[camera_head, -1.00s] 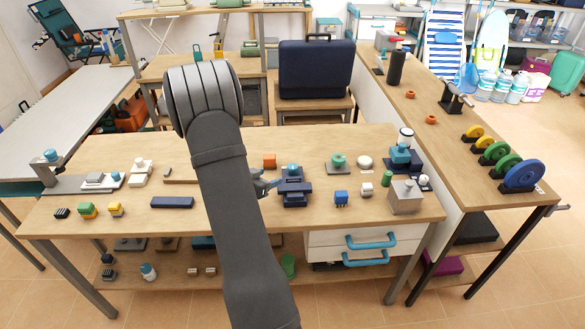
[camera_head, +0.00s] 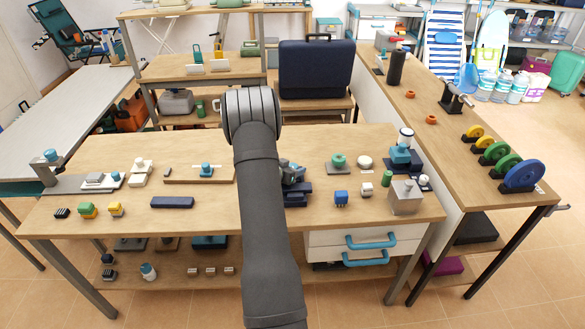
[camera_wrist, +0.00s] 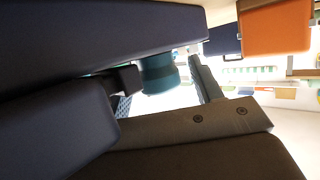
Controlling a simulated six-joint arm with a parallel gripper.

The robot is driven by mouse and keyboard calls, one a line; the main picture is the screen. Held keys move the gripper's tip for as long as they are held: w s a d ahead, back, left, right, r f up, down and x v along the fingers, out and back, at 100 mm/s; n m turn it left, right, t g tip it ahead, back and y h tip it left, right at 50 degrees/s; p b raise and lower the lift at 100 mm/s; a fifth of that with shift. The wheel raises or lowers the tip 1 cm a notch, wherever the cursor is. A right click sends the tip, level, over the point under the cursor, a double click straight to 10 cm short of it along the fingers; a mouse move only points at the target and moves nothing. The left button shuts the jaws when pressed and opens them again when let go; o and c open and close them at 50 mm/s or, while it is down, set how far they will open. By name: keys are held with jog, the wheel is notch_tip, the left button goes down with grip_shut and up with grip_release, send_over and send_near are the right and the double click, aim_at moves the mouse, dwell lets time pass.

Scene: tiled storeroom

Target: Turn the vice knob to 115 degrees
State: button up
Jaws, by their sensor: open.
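The dark blue vice (camera_head: 301,192) stands on the wooden bench, mostly hidden behind my arm in the head view. Its knob cannot be made out there. In the wrist view, large dark blue blocks of the vice (camera_wrist: 100,35) fill the upper left, and a teal ribbed cylinder, apparently the knob (camera_wrist: 157,74), shows near the middle. My gripper (camera_wrist: 168,80) is open, its dark fingers on either side of the teal cylinder. I cannot tell whether either finger touches it. My arm hides most of the gripper in the head view.
An orange block (camera_wrist: 275,27) is close by in the wrist view. A dark blue bar (camera_head: 172,202) lies to the left.

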jog(key=c, duration=1)
jog(key=shift+m+g+h, duration=0.3)
jog(key=shift+m+h, duration=0.1)
jog(key=m+g+h, duration=0.3)
jog(key=m+g, duration=0.2)
jog(key=m+g+h, duration=0.1)
jog(key=m+g, duration=0.5)
jog(key=shift+g, duration=0.6)
jog(key=o, duration=1)
